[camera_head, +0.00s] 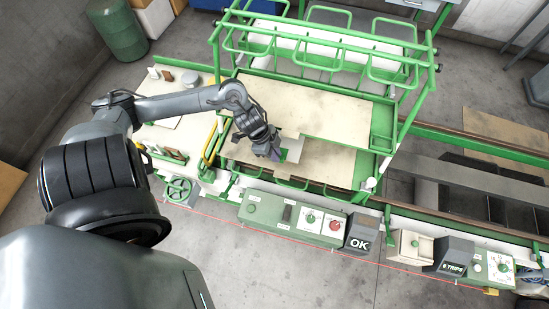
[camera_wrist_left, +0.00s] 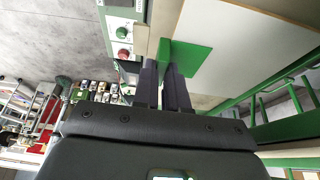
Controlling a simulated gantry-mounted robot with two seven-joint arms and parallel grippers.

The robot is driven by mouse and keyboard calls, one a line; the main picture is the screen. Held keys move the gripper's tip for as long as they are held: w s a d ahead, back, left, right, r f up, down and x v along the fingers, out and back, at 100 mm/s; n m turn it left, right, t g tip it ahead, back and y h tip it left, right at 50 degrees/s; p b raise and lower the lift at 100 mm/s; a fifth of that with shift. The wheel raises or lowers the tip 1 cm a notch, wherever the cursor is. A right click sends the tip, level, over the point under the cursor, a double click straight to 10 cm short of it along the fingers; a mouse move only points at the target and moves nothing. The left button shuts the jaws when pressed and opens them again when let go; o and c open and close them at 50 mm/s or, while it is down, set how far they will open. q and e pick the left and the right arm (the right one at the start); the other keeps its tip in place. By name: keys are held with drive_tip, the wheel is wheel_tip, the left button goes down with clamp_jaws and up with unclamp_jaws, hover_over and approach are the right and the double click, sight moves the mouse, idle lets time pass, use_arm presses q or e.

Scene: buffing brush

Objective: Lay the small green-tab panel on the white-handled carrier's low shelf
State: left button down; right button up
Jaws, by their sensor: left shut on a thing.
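My left gripper (camera_head: 277,153) is shut on the green tab of the small panel; the panel's pale plate (camera_head: 293,148) sticks out to the right of the fingers. In the left wrist view the green tab (camera_wrist_left: 198,57) lies at the fingertips (camera_wrist_left: 164,72), with the pale plate beyond it. The carrier is a green frame with an upper board (camera_head: 325,108) and a low shelf (camera_head: 325,166) under it. The gripper and panel are over the low shelf's left part, near the upper board's front edge. I cannot tell whether the panel touches the shelf. My right gripper is not in view.
Green rails and loops (camera_head: 325,50) stand over the back of the carrier. A control box with buttons (camera_head: 295,220) runs along the front, with a dark OK box (camera_head: 361,236) at its right. A side table (camera_head: 170,105) lies left of the carrier.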

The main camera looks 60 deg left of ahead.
use_arm(q)
drive_tip(key=shift+f, duration=1.95)
drive_tip(key=shift+f, duration=0.15)
drive_tip(key=c, duration=1.2)
unclamp_jaws()
drive_tip(key=p+v, duration=0.1)
drive_tip(key=v, duration=1.1)
drive_tip(key=w+d+f+n+t+y, duration=0.1)
drive_tip(key=d+t, duration=0.1)
drive_tip(key=d, duration=0.3)
drive_tip(key=w+d+f+n+t+y, duration=0.1)
drive_tip(key=w+d+f+t+y, duration=0.1)
drive_tip(key=d, duration=0.2)
drive_tip(key=s+d+r+n+g, duration=0.1)
drive_tip(key=s+d, duration=0.1)
drive_tip(key=d, duration=0.1)
drive_tip(key=s+d+n+g, duration=0.1)
drive_tip(key=s+d+n, duration=0.1)
drive_tip(key=d, duration=0.2)
drive_tip(key=s+d+r+n+g, duration=0.1)
drive_tip(key=s+d, duration=0.1)
drive_tip(key=d, duration=0.2)
drive_tip(key=shift+s+r+n+g, duration=0.3)
drive_tip(key=shift+r+g, duration=0.05)
drive_tip(key=shift+g, duration=0.05)
